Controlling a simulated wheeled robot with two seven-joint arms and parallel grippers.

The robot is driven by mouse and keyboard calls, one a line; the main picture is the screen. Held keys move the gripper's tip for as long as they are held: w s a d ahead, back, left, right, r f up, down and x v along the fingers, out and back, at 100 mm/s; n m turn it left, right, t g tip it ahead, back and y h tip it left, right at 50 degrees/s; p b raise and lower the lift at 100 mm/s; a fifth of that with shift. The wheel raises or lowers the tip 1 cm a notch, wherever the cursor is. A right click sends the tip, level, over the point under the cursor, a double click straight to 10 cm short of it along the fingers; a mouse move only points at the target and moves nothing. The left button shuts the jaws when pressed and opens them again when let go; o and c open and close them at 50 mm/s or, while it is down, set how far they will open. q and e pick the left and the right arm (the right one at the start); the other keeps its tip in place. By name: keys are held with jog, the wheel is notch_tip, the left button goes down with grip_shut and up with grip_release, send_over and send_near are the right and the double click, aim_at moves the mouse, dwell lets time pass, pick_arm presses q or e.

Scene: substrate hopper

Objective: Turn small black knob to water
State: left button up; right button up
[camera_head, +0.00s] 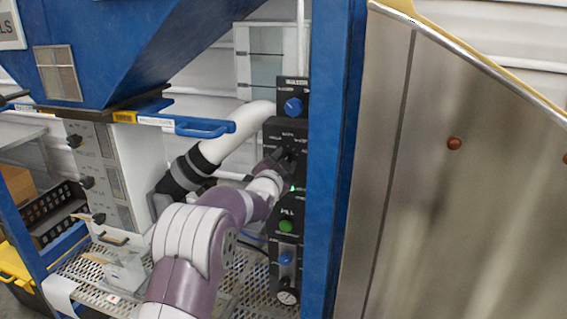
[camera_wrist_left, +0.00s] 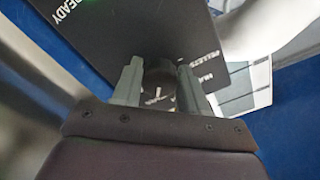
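A black control panel (camera_head: 290,215) stands on the blue frame, with a blue knob (camera_head: 293,106) at its top and a green button (camera_head: 286,226) lower down. My left gripper (camera_head: 286,160) is at the panel's upper middle, below the blue knob. In the left wrist view, its two grey fingers (camera_wrist_left: 160,82) stand apart on either side of a small dark round knob (camera_wrist_left: 160,72). White lettering shows around this knob, including "PELLETS"; its pointer direction is unclear. I cannot tell whether the fingers touch the knob. My right gripper is not in view.
A blue post (camera_head: 330,160) rises just right of the panel, with a large metal sheet (camera_head: 450,170) beyond it. A white pipe (camera_head: 238,132) with a black cuff passes left of the panel. A grey box with black knobs (camera_head: 98,165) stands further left, under the blue hopper (camera_head: 130,45).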

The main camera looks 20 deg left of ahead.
pick_arm(q)
jog(key=o, duration=0.4)
jog(key=shift+f, duration=0.2)
jog(key=shift+s+r, duration=0.1)
jog(key=shift+r, duration=0.05)
jog(key=shift+s, duration=0.1)
jog(key=s+b, duration=0.4)
jog(key=s, duration=0.8)
jog(key=shift+s+a, duration=0.25)
